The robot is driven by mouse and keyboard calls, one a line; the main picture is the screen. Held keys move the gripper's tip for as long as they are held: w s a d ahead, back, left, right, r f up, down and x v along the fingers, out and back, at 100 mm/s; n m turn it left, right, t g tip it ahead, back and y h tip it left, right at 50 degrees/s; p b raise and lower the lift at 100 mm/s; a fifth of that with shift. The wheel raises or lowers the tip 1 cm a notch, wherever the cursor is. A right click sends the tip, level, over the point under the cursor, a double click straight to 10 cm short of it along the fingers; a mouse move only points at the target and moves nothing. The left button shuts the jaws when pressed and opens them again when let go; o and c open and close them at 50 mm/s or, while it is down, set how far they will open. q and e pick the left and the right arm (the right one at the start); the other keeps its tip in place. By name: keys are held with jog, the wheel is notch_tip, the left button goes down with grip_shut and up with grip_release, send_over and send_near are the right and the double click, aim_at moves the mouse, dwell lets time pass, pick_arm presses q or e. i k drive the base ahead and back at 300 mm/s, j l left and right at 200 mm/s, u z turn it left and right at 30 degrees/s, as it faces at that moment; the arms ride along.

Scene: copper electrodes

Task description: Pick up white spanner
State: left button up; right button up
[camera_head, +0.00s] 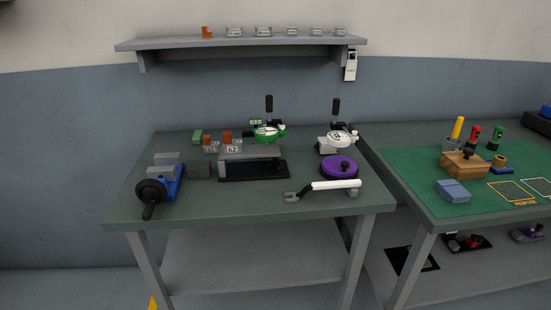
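The white spanner (335,185) is at the front right of the grey-green workbench (240,206). It has a white handle and a grey open jaw that points left. Its handle end lies over a small grey block (352,191), and the jaw is near the bench top. A purple round-lidded item (338,167) stands just behind the handle. Neither of my grippers is in view.
A blue vise (168,184) with a black handle stands at the bench's left. Copper pieces in numbered holders (231,143), a black tray (262,170) and two lever devices (267,131) are behind. A second table with a green mat (420,180) adjoins right.

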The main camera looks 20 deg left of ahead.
aim_at(343, 184)
jog(key=i+j+u, duration=0.25)
jog(key=i+j, duration=0.15)
jog(key=i+j+u, duration=0.25)
jog(key=i+j, duration=0.15)
jog(key=j, duration=0.1)
